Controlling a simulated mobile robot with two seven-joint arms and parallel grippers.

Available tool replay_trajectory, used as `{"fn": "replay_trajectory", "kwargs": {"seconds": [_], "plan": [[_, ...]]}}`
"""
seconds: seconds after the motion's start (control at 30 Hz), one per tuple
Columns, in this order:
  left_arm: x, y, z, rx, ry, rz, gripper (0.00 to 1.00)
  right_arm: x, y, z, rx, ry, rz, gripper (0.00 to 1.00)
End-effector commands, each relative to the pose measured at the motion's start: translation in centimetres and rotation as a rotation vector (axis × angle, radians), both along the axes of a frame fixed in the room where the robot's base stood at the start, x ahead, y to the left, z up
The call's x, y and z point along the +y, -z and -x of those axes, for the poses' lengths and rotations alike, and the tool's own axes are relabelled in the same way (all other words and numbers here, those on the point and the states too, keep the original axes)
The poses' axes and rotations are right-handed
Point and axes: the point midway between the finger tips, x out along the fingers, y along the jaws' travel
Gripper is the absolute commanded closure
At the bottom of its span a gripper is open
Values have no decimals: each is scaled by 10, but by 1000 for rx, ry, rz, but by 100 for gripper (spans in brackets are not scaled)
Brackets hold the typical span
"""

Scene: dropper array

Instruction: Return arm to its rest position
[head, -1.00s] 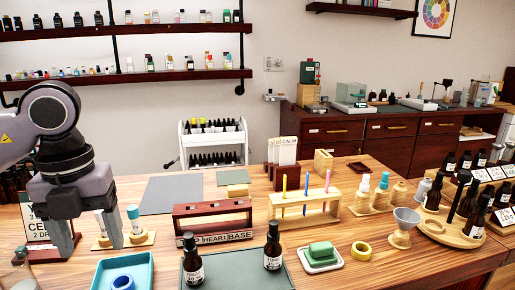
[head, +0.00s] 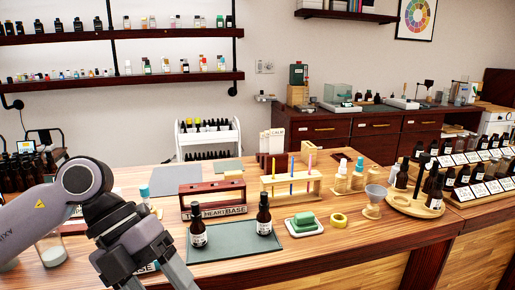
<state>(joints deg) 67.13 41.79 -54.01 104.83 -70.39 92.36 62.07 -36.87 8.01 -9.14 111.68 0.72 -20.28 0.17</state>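My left arm comes in from the left in the head view. Its gripper (head: 150,275) is low at the front left, over the near part of the table (head: 290,266). The fingertips run out of the bottom of the picture, and I see nothing held between the visible parts of the fingers. My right gripper is not in view.
Two brown dropper bottles (head: 264,214) stand on a dark green mat (head: 290,243), right of my gripper.

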Motion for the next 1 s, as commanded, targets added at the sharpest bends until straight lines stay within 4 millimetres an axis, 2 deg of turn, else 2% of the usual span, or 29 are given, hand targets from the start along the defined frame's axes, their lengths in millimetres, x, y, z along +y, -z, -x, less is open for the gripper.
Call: {"fn": "replay_trajectory", "kwargs": {"seconds": [0.03, 0.2, 0.3, 0.47, 0.63, 0.77, 0.87, 1.0], "plan": [[-20, 5, 9, 43, 25, 111, 32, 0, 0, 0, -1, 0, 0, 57], [-71, -2, 29, 155, 30, 492, 32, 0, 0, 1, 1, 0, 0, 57], [-90, -12, 32, 219, -21, 709, 32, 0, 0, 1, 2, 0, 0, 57], [-105, -26, 22, 313, -187, 1023, 32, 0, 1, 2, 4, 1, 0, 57], [-97, -24, -4, 403, -466, 1290, 32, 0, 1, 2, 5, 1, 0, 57], [-78, -4, -30, 462, -742, 1426, 32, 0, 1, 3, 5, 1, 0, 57], [-58, 25, -46, 505, -984, 1483, 32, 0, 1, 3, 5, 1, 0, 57], [-26, 83, -57, 561, -1339, 1484, 32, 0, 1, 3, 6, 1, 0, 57]]}}
